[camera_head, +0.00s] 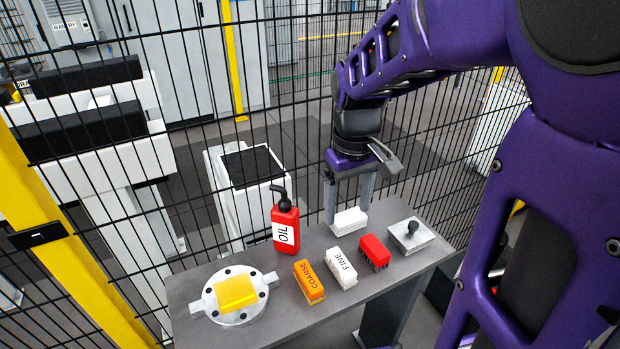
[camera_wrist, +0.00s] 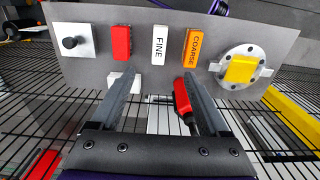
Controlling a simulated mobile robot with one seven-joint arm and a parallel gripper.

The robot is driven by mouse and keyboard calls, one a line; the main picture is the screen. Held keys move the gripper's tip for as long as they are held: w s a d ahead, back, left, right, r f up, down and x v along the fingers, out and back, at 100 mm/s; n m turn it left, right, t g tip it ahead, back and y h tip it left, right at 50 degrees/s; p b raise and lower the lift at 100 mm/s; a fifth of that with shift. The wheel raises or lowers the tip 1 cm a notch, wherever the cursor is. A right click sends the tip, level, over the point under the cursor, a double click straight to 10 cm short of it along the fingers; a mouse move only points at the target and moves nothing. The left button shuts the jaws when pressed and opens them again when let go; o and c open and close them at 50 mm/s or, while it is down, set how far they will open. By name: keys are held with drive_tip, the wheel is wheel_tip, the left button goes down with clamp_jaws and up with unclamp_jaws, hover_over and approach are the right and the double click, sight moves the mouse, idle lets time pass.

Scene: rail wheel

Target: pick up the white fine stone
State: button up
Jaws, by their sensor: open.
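The white fine stone (camera_head: 342,267), a white block lettered FINE, lies on the grey bench between the orange coarse stone and a red brush-like block. In the wrist view the fine stone (camera_wrist: 160,45) is upright in the picture, beyond the fingertips and centred between them. My gripper (camera_head: 348,212) is open and empty above the back edge of the bench, behind the fine stone and apart from it. Its two fingers (camera_wrist: 160,78) are spread wide in the wrist view.
An unlettered white block (camera_head: 349,219) lies near the fingertips, partly hidden by the left finger in the wrist view. The red oil bottle (camera_head: 286,226), coarse stone (camera_head: 309,282), red block (camera_head: 375,252), knobbed plate (camera_head: 411,236) and round flange (camera_head: 234,296) share the bench (camera_head: 262,327). Wire fencing stands behind.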

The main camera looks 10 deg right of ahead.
drive_tip(key=b, duration=0.1)
hover_over(341, 260)
drive_tip(key=f, duration=0.8)
drive_tip(key=s+f, duration=0.1)
drive_tip(key=f, duration=0.3)
drive_tip(key=shift+f, duration=0.1)
drive_tip(key=shift+w+f+b, duration=0.2)
drive_tip(key=shift+w+f, duration=0.05)
drive_tip(key=shift+f, duration=1.1)
drive_tip(key=shift+w+f+b, duration=0.2)
drive_tip(key=shift+w+f, duration=0.05)
drive_tip(key=shift+f, duration=1.05)
clamp_jaws()
